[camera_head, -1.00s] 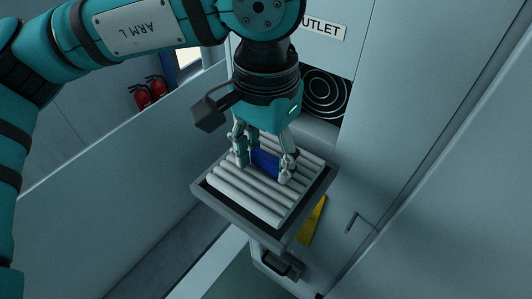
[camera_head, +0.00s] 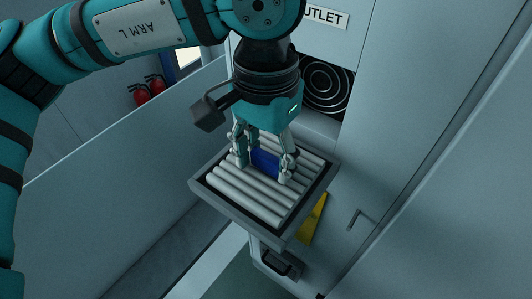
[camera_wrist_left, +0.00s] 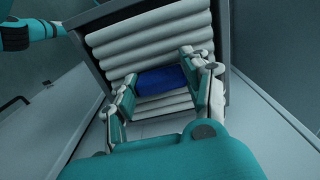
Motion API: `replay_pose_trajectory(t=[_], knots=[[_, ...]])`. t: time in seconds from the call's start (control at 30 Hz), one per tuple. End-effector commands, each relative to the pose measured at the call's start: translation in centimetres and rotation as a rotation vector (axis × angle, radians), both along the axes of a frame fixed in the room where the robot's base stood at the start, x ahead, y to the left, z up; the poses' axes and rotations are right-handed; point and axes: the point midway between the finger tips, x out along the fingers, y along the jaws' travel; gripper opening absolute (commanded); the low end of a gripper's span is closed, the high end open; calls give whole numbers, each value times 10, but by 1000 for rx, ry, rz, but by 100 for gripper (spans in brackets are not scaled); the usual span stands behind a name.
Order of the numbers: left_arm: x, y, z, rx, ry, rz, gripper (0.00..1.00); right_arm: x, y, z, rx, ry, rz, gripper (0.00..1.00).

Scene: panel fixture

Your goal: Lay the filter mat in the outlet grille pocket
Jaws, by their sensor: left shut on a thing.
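The filter mat (camera_head: 240,190) is a white pleated pad with a blue grip tab (camera_head: 265,157) in its middle. It lies flat inside the dark grey square frame of the outlet grille pocket (camera_head: 232,209), which juts out below the OUTLET label. My left gripper (camera_head: 264,170) points down over the mat, its fingers shut on the blue tab. In the left wrist view the tab (camera_wrist_left: 162,79) is between the two fingers, with the white pleats (camera_wrist_left: 150,35) around it. The gripper hides the mat's far part. My right gripper is not in view.
A grey cabinet with an OUTLET label (camera_head: 325,17) and a round dark grille (camera_head: 326,92) stands behind. A yellow triangular piece (camera_head: 313,218) and a handle (camera_head: 280,264) are below the pocket. A pale panel (camera_head: 120,170) stands left.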

Motion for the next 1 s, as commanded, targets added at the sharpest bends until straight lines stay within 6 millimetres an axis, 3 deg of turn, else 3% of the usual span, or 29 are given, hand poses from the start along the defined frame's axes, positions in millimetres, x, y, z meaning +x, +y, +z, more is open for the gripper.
replay_pose_trajectory(t=[0.47,0.5,0.67,1.0], knots=[[0,0,-7,0,0,0,19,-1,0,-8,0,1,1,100],[0,0,-6,0,0,0,53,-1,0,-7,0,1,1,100],[0,0,-6,0,0,0,74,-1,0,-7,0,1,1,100],[0,0,-2,-1,-1,0,75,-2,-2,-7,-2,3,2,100]])
